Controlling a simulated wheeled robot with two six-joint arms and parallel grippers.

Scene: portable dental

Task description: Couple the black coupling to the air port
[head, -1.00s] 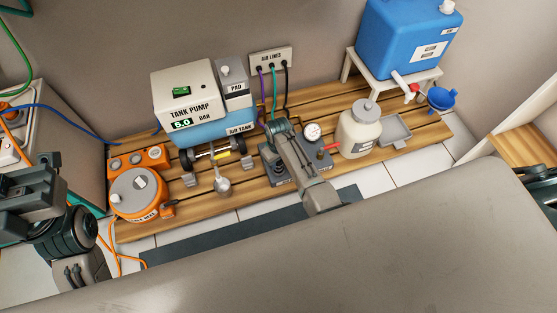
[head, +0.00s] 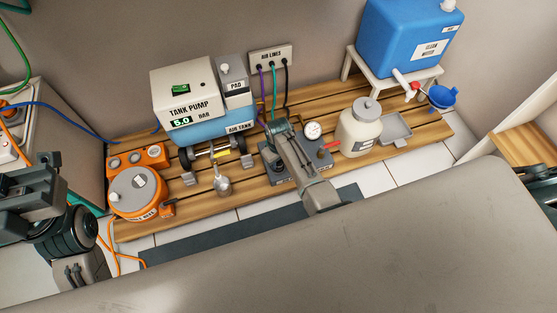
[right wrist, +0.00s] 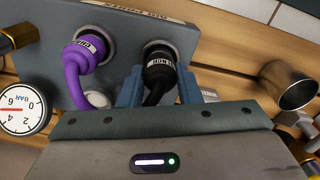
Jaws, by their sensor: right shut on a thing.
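The black coupling (right wrist: 159,70) is between the two blue fingers of my right gripper (right wrist: 160,88), which is shut on it. It stands at a round port with a pale rim (right wrist: 160,50) in a dark grey panel (right wrist: 122,38). The coupling is in line with the port, but I cannot tell whether it is fully seated. In the head view, my right gripper (head: 297,160) reaches over the grey block (head: 320,172) and hides the coupling. Dark parts of my left arm show at the left edge; I cannot make out its fingers.
A purple coupling (right wrist: 80,56) sits in the neighbouring port, close to my fingers. A gauge (right wrist: 22,110) and a metal cup (right wrist: 290,86) flank the panel. Purple, green and black hoses hang from the air lines plate (head: 270,57). A cream jar (head: 361,130) stands to the right.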

